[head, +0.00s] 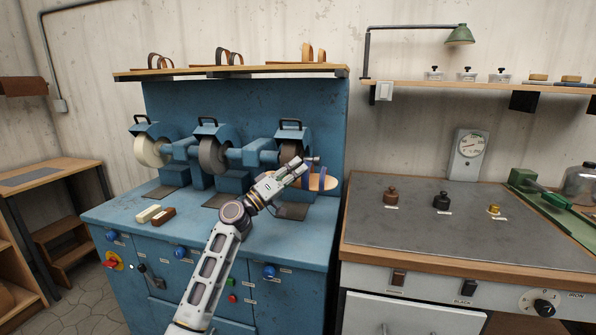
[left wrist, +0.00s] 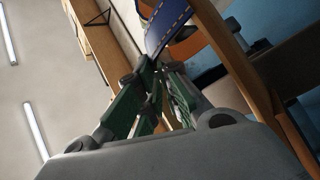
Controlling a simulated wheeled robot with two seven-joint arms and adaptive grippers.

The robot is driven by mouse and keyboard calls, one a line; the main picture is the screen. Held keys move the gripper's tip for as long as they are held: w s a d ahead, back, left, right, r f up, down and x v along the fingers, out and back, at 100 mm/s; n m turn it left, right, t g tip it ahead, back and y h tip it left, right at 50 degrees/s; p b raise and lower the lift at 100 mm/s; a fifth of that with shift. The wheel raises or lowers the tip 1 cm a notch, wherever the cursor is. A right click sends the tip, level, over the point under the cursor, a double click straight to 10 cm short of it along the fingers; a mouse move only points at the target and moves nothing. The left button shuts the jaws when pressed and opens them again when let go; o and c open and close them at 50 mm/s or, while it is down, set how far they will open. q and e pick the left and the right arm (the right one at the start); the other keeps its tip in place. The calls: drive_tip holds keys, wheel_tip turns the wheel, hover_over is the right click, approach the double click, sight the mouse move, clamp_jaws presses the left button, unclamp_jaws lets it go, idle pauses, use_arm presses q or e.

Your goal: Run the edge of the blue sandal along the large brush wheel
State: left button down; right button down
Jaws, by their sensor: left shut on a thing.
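The blue sandal (head: 325,183) has a tan sole and blue straps. It is at the right end of the blue machine, just right of and below the dark brown wheel (head: 291,148), which looks like the brush wheel. My left gripper (head: 307,163) is shut on the sandal and overlaps the wheel's lower right in the head view. I cannot tell whether the sandal's edge touches the wheel. In the left wrist view, the blue stitched strap (left wrist: 166,26) is at the tips of the green fingers (left wrist: 147,72). My right gripper is not in view.
A cream wheel (head: 151,150) and a grey wheel (head: 212,154) stand to the left. Two small bars (head: 161,217) lie on the blue bench. A shelf (head: 230,71) with sandals hangs above.

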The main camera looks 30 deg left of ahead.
use_arm(q)
drive_tip(key=shift+s+a+r+b, duration=0.1)
drive_tip(key=shift+s+a+b, duration=0.25)
drive_tip(key=shift+a+b, duration=0.4)
idle(1.0)
drive_tip(key=shift+a, duration=0.15)
idle(0.9)
drive_tip(key=shift+s+a+b, duration=0.55)
drive_tip(key=shift+a+b, duration=0.05)
drive_tip(key=shift+a, duration=0.1)
idle(0.9)
drive_tip(key=shift+w, duration=0.25)
idle(1.6)
drive_tip(key=shift+s+a+b, duration=0.45)
drive_tip(key=shift+a+b, duration=0.15)
drive_tip(key=shift+b, duration=0.2)
idle(0.4)
drive_tip(key=shift+s+a, duration=0.15)
drive_tip(key=shift+a, duration=0.05)
idle(0.3)
